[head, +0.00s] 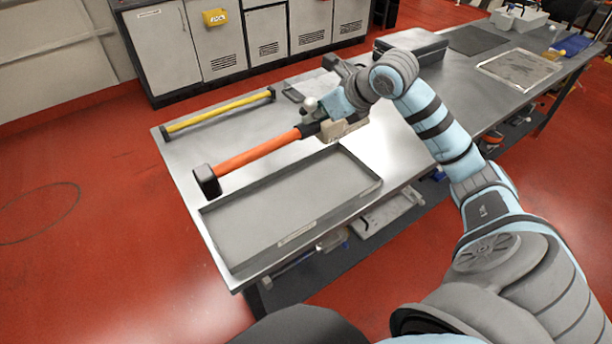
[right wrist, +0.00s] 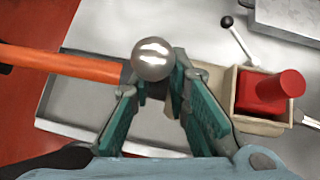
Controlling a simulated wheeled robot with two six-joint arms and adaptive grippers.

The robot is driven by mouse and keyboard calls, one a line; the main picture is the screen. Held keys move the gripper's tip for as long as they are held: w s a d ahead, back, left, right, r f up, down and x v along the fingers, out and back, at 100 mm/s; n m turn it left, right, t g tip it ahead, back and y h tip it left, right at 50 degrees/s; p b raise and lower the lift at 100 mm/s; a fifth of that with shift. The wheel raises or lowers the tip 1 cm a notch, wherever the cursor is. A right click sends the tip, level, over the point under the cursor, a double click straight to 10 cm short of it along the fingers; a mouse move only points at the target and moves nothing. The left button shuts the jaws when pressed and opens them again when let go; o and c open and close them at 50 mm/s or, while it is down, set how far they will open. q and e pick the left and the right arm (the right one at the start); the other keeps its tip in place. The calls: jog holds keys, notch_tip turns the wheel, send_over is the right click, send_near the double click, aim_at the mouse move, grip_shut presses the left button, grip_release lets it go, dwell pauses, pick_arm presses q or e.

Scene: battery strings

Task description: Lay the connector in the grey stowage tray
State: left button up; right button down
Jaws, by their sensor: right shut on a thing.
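The connector is an orange bar (head: 258,151) with a black block at its left end. My right gripper (head: 318,118) is shut on its right end, and the bar reaches left from the jaws. In the right wrist view the orange bar (right wrist: 70,66) enters from the left, and its dark end is between the green-padded fingers (right wrist: 153,92), partly hidden by a silver ball. The grey stowage tray (head: 285,205) is shallow, rimmed and empty on the near part of the bench. The connector shows beyond the tray's back rim; its height above the bench is unclear. My left gripper is not in view.
A yellow bar (head: 218,111) lies along the bench's back left. A beige box (head: 345,127) sits beside my right gripper; the right wrist view shows a red cylinder (right wrist: 272,94) in it. A dark grey case (head: 410,47) stands farther back. Bare bench lies right of the tray.

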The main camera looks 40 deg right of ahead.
notch_tip(320, 180, down, 17)
jog(key=shift+s+d+f+b, duration=0.1)
jog(key=shift+b, duration=0.8)
jog(key=c, duration=1.7)
grip_release()
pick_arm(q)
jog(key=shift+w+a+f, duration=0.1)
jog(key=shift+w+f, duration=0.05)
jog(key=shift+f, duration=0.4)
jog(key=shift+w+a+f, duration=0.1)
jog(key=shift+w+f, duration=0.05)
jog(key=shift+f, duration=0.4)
pick_arm(e)
jog(key=shift+o, duration=1.1)
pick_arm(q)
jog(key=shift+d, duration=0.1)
pick_arm(e)
jog(key=shift+s, duration=0.1)
pick_arm(q)
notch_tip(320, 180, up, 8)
jog(key=p, duration=0.8)
pick_arm(e)
jog(key=v, duration=1.2)
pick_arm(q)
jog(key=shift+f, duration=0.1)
